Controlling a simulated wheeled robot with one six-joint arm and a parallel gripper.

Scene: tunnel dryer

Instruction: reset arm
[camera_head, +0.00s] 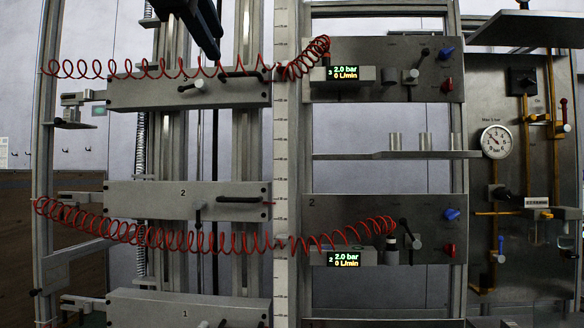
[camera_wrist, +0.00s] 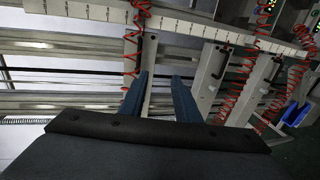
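My gripper (camera_wrist: 160,79) shows in the wrist view with its two blue fingers apart. It is open, and nothing is seen held between the fingers. Beyond the fingers are the rack's grey blocks, metal rails and red coiled hoses, which look apart from the fingertips. In the head view, a dark part of my arm (camera_head: 192,18) comes in from the top edge, in front of the rack and above the upper grey block (camera_head: 190,94).
A red coiled hose (camera_head: 115,70) spans the upper block; another hose (camera_head: 150,240) sags across the lower block (camera_head: 150,200). A shelf with metal cylinders (camera_head: 395,155) stands right of the ruled post (camera_head: 281,130). A gauge panel (camera_head: 497,142) and a jutting plate (camera_head: 530,28) are far right.

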